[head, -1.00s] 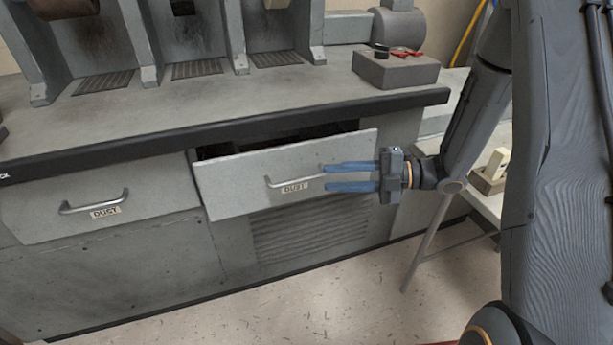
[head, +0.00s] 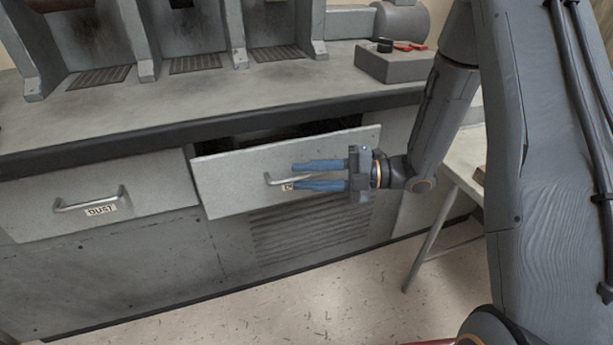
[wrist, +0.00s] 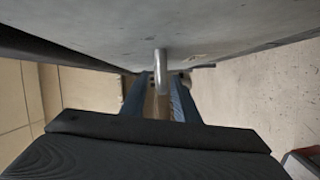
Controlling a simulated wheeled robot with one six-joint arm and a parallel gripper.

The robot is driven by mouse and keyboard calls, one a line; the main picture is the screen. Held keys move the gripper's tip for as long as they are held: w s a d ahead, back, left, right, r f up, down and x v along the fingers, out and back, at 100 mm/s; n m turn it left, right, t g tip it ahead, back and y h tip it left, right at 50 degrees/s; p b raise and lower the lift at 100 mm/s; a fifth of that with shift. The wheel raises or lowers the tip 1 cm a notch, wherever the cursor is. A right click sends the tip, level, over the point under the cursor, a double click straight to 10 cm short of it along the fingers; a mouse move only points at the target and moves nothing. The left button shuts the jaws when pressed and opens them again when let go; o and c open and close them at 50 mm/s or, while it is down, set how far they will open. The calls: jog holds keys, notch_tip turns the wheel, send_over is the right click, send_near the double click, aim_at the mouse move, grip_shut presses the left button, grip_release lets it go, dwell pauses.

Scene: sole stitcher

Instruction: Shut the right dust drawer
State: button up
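The right dust drawer (head: 225,185) is pulled partly out, with a dark gap above its grey front. Its metal bar handle (head: 268,180) is partly hidden behind my fingers, as is most of its label. My gripper (head: 294,176) is open, its two blue fingers apart, one above the other, pointing left across the drawer front. In the wrist view the drawer front (wrist: 110,42) fills the top, and the handle (wrist: 160,72) shows end-on in line with the gap between the fingers. I cannot tell whether the fingers touch the handle or the front.
The left dust drawer (head: 35,205) looks closed. The black-edged bench top (head: 300,88) overhangs both drawers. A grey block (head: 395,66) with red-handled items stands on it at the right. A side table (head: 466,165) stands right of the cabinet. The floor (head: 330,285) in front is clear.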

aim_at(298, 160)
grip_shut()
jog(key=w, duration=0.2)
jog(key=w+a, duration=0.1)
jog(key=w, duration=0.1)
jog(key=w+a, duration=0.1)
jog(key=w, duration=0.1)
jog(key=shift+w, duration=0.5)
grip_release()
